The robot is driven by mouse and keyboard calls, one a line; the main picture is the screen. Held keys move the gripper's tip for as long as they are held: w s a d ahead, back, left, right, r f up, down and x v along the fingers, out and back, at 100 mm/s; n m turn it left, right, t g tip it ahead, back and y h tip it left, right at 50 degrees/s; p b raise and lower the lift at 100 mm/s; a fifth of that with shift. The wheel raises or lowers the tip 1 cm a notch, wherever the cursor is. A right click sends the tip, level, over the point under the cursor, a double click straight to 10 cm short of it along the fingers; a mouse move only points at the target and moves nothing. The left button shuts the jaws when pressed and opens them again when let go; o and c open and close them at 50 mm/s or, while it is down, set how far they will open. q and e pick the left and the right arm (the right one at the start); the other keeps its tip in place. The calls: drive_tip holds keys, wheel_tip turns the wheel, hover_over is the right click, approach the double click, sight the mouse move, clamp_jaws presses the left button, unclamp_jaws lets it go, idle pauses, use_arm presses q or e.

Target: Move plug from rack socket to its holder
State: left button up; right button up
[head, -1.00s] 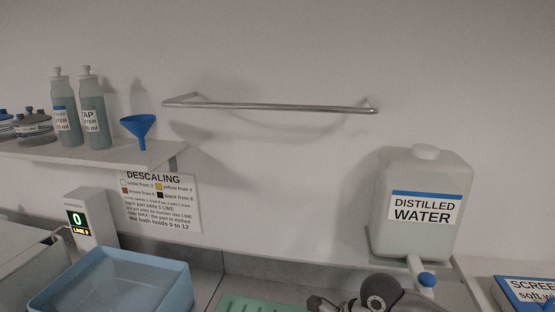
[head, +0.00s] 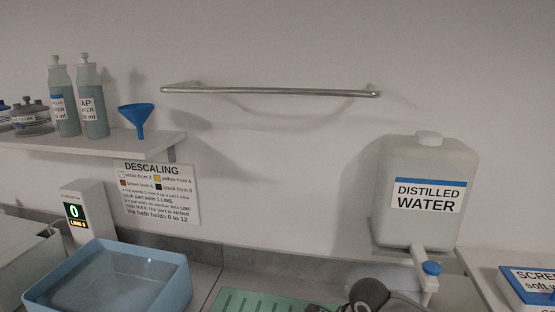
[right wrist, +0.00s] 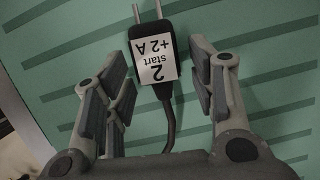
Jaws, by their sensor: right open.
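The plug (right wrist: 152,50) is a black body with two metal prongs and a white label reading "2 start +2 A". In the right wrist view it appears over a green ribbed mat (right wrist: 60,60), with its cable running down toward my gripper's palm. My right gripper (right wrist: 160,75) is open, with one finger on each side of the plug and a gap on both sides. I cannot tell whether the plug touches the mat. A dark rounded part, probably of my right arm, shows at the bottom of the head view. My left gripper, the rack socket and the holder are not recognisable in view.
The green mat (head: 235,302) shows at the bottom of the head view. A blue basin (head: 110,280) stands left of it. A distilled water tank (head: 410,230) with a tap is at right. A shelf (head: 100,146) holds bottles and a blue funnel (head: 137,117); a metal rail (head: 270,93) is above.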

drive_tip(key=shift+f+b, duration=0.15)
drive_tip(key=shift+b, duration=0.15)
idle(0.4)
drive_tip(key=shift+c, duration=0.4)
clamp_jaws()
drive_tip(key=shift+r, duration=0.2)
drive_tip(key=shift+r+p, duration=0.45)
drive_tip(key=shift+r, duration=0.9)
drive_tip(key=shift+s, duration=0.1)
